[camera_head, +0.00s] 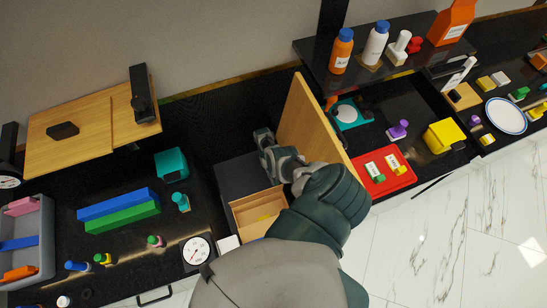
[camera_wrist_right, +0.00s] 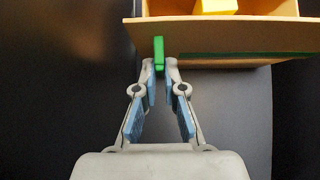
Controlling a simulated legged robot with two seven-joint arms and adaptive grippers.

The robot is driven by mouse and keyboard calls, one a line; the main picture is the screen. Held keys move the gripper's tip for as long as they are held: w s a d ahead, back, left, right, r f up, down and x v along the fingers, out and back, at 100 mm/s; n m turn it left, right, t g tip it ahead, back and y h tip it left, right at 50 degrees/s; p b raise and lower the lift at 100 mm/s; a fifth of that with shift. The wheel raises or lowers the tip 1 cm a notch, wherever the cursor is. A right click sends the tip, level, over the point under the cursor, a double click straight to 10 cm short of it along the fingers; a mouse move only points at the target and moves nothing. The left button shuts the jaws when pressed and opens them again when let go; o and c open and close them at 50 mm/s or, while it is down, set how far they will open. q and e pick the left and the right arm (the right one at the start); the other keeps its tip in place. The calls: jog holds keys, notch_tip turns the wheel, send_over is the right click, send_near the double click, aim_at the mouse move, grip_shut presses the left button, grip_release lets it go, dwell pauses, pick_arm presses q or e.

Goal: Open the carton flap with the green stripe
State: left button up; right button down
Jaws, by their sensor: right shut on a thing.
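The carton (camera_head: 236,222) is a small tan open-topped box right of the white dial in the head view, with a yellow block (camera_head: 265,217) inside. In the wrist view the carton's tan flap (camera_wrist_right: 215,37) crosses the top, with a dark green stripe (camera_wrist_right: 245,55) along its lower edge and a bright green tab (camera_wrist_right: 159,50) at its left part. The yellow block (camera_wrist_right: 215,6) shows behind it. My right gripper (camera_wrist_right: 159,75) is shut on the green tab. In the head view my right gripper (camera_head: 270,158) is beside the carton, fingertips unclear. My left gripper is not in view.
A tall wooden panel (camera_head: 310,125) stands just right of my right gripper. A dark grey surface (camera_head: 240,177) lies behind the carton. A teal box (camera_head: 171,164), a teal bottle (camera_head: 181,202) and a white dial (camera_head: 196,251) are to the left. A red tray (camera_head: 375,187) is right.

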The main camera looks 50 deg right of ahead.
jog(key=shift+w, duration=0.15)
jog(key=c, duration=1.3)
grip_release()
jog(key=shift+f, duration=0.1)
jog(key=shift+o, duration=0.2)
jog(key=shift+d, duration=0.1)
jog(key=v, duration=0.7)
jog(key=shift+w+d, duration=0.2)
